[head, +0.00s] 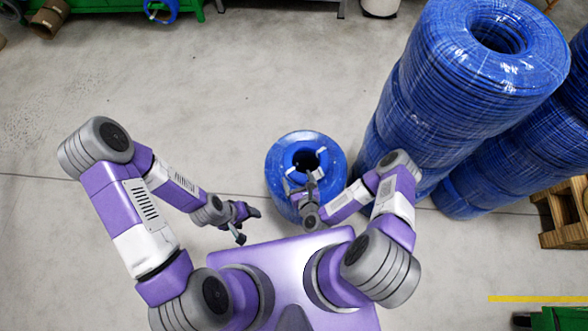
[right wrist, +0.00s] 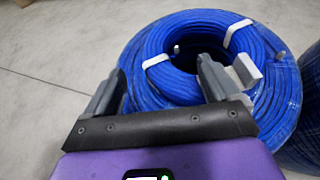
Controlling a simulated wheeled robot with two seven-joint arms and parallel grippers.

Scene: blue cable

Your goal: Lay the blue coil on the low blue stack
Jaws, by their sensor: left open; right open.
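The blue coil (head: 296,157) is a small ring of cable with white ties. It lies flat on top of the low blue stack (head: 330,147), a wider roll standing on the floor. In the right wrist view the coil (right wrist: 256,45) sits on the stack (right wrist: 285,118), its hole facing up. My right gripper (head: 303,184) is open over the coil's near side. Its fingers (right wrist: 160,72) show in the right wrist view in front of part of the ring; whether they touch it is unclear. My left gripper (head: 247,224) is open and empty, left of the stack.
Tall stacks of blue cable (head: 450,90) stand close on the right of the low stack. A wooden pallet (head: 560,215) is at the right edge. A green rack (head: 110,12) is at the back left. The floor on the left is clear.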

